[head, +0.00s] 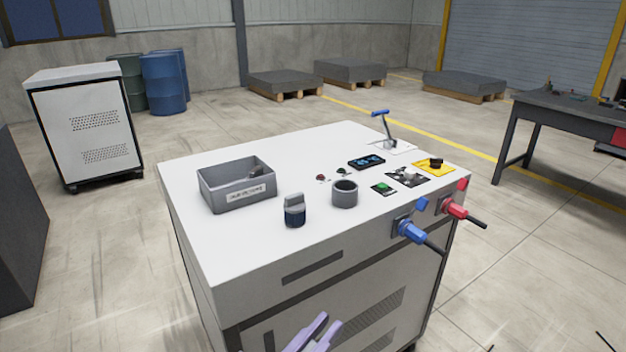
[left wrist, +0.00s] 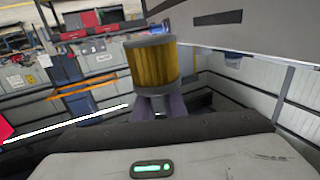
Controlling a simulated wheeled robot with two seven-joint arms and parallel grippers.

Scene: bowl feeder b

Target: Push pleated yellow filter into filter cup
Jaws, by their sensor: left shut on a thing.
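The pleated yellow filter (left wrist: 152,66) is a ribbed cylinder with grey end caps, seen in the left wrist view. My left gripper (left wrist: 158,106) is shut on it, with the purple fingers at its lower end. In the head view my left gripper (head: 322,328) shows at the bottom edge, below and in front of the cabinet top; the filter cannot be made out there. An open-topped grey cup (head: 344,197), which looks like the filter cup, stands upright on the cabinet top, well apart from the gripper.
The white cabinet top (head: 240,248) also carries a grey labelled bin (head: 235,187), a dark cylinder with a grey top (head: 295,212), a blue-handled lever (head: 384,125) and small panels. Blue (head: 413,232) and red (head: 457,209) connectors stick out from the right side. The front left of the top is clear.

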